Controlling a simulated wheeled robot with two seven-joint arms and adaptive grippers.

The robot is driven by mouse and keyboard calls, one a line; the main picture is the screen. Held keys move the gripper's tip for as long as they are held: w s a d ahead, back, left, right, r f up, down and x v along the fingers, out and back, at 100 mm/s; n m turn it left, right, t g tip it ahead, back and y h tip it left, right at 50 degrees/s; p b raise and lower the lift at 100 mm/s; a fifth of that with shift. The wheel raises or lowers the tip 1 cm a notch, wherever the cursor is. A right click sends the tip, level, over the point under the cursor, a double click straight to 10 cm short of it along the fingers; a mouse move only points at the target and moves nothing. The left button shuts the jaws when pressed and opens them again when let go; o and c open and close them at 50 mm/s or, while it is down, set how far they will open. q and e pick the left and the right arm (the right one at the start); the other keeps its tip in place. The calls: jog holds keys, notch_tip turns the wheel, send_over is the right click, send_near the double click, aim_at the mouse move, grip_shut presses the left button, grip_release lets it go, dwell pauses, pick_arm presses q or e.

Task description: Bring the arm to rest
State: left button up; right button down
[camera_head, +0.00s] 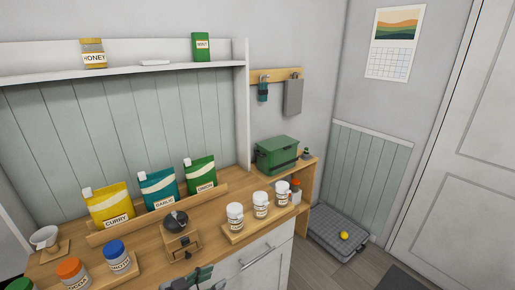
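Dark grey and teal parts that look like a gripper (194,280) show at the bottom edge of the head view, left of centre, at the cabinet's front edge. I take it for my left gripper. It is cut off by the frame, and I cannot tell whether it is open or shut. I see nothing clearly held in it. My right gripper is not in view. The wooden counter (145,247) carries jars, pouches and a grinder (177,222) just above these parts.
White-lidded jars (260,205) stand on a board at right. Blue (117,257) and orange-lidded (72,273) jars stand front left. Pouches (158,190) stand in a rack behind. A green box (277,155) is at the far right end. A grey floor tray (325,238) holds a yellow ball (344,236).

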pick_arm(q)
jog(key=s+a+f+n+g+y, duration=0.65)
jog(key=s+a+y, duration=0.25)
jog(key=s, duration=0.4)
notch_tip(320, 180, down, 34)
jog(key=s, duration=0.3)
jog(key=s+a+f+g, duration=0.1)
jog(key=s+a+f, duration=0.1)
jog(key=s+f, duration=0.7)
jog(key=s+a+f+g, duration=0.1)
jog(key=s+f, duration=0.9)
jog(key=s, duration=0.3)
jog(key=shift+a+f+y, duration=0.3)
jog(key=shift+a, duration=0.1)
